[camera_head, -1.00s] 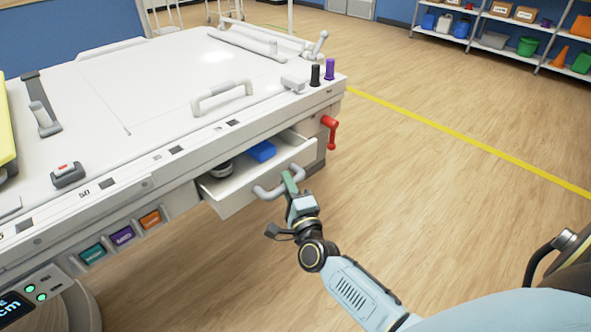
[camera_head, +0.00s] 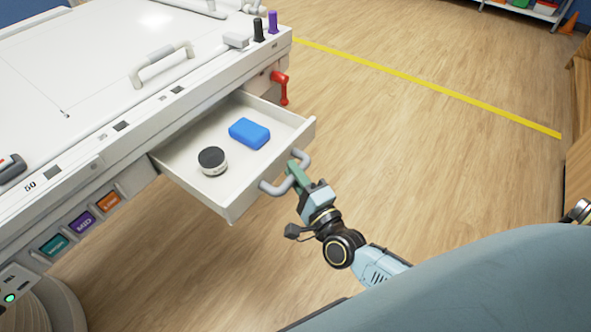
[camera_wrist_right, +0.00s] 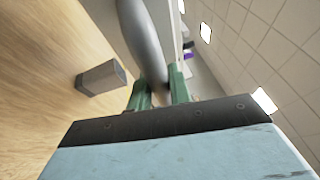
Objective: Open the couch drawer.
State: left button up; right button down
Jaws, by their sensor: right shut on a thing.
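The couch drawer (camera_head: 270,178) is pulled out from the side of the white couch (camera_head: 95,75). A dark round container (camera_head: 212,161) and a blue block (camera_head: 249,133) lie inside it. My right gripper (camera_head: 296,174) is shut on the grey drawer handle (camera_head: 275,188). In the right wrist view, the green fingertips (camera_wrist_right: 158,92) are at the grey handle bar (camera_wrist_right: 140,38); their exact contact is partly hidden. My left gripper is not in view.
A red lever (camera_head: 280,88) sticks out from the couch's corner near the drawer. Coloured labelled tabs (camera_head: 82,220) line the couch side. The wooden floor (camera_head: 430,150) to the right is clear, with a yellow line (camera_head: 430,85) across it.

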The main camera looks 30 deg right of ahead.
jog(key=c, duration=1.3)
grip_release()
jog(key=shift+s+f, duration=0.15)
jog(key=shift+s, duration=0.35)
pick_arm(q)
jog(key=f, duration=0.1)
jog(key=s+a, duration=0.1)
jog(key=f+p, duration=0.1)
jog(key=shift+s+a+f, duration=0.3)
pick_arm(e)
jog(key=v, duration=1.2)
jog(key=shift+s, duration=0.2)
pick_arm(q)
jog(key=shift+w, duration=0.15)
